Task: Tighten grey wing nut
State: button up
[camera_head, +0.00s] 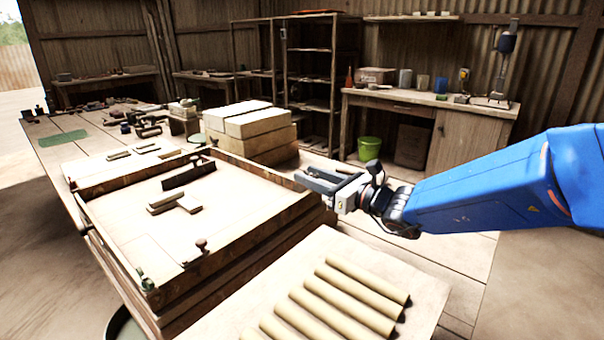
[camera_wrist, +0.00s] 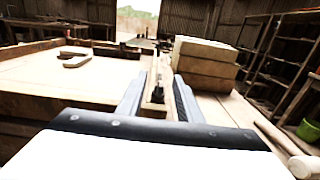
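My gripper (camera_head: 314,177) is at the right corner of the wooden press frame (camera_head: 250,233), its two fingers apart. In the wrist view my gripper (camera_wrist: 159,80) shows a clear gap between the fingers. A small dark fitting (camera_wrist: 157,93) stands in that gap, on a piece of wood; it looks like a nut on a stud. I cannot tell its colour or whether the fingers touch it. Other small fittings sit on the frame: a greenish one (camera_head: 147,284) at the near corner and a brownish one (camera_head: 201,245) on the near right side. I cannot make out which is the grey wing nut.
Stacked pale blocks (camera_head: 250,132) stand behind the frame. Loose wooden pieces (camera_head: 174,203) lie inside it. A board with several pale rollers (camera_head: 335,295) lies in front. A green bucket (camera_head: 369,148) stands beyond the table. The table right of the blocks is mostly bare.

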jog(key=v, duration=1.3)
jog(key=shift+d, duration=0.2)
jog(key=shift+s+r, duration=0.1)
jog(key=shift+s, duration=0.05)
